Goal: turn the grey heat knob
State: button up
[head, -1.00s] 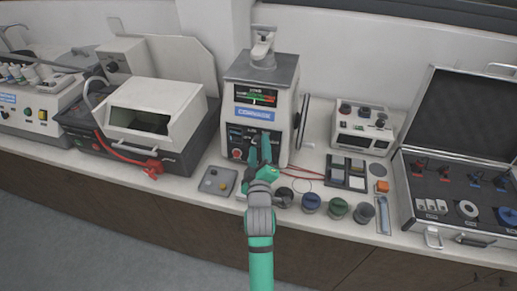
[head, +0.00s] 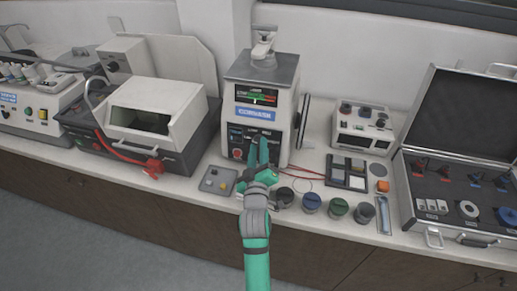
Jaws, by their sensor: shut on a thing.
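The mounting press (head: 243,92) stands at the middle of the bench, a pale box with a grey top. Its front has a lit display (head: 257,96) with a coloured bar, a blue label and a dark control panel (head: 237,131) below. My green gripper (head: 258,148) reaches up from the front with its fingertips at the right part of this panel. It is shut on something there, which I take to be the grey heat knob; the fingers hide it. A red button (head: 238,154) shows at the panel's lower left, clear of the fingers.
Several dark, blue and green lidded jars (head: 311,203) stand close on the right. A white meter box (head: 361,129) and an open case (head: 445,205) are further right. A machine with a red hose stands left.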

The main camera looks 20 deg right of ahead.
jog(key=m+h, duration=0.1)
jog(key=m, duration=0.3)
jog(key=m+h, duration=0.1)
jog(key=m, duration=0.1)
jog(key=shift+w+a+m+h, duration=0.25)
jog(key=shift+m+h, duration=0.05)
jog(key=m+h, duration=0.1)
jog(key=m, duration=0.2)
jog(key=shift+w+a+f+g, duration=0.1)
jog(key=shift+w+g, duration=0.05)
jog(key=shift+g, duration=0.25)
jog(key=shift+a+m, duration=0.2)
jog(key=shift+m, duration=0.5)
jog(key=shift+f+m+h, duration=0.1)
jog(key=shift+m+h, duration=0.3)
jog(key=shift+d+g, duration=0.1)
jog(key=shift+g, duration=0.2)
jog(key=shift+s+d, duration=0.1)
jog(key=shift+s, duration=0.1)
jog(key=o, duration=1.1)
jog(key=shift+c, duration=0.2)
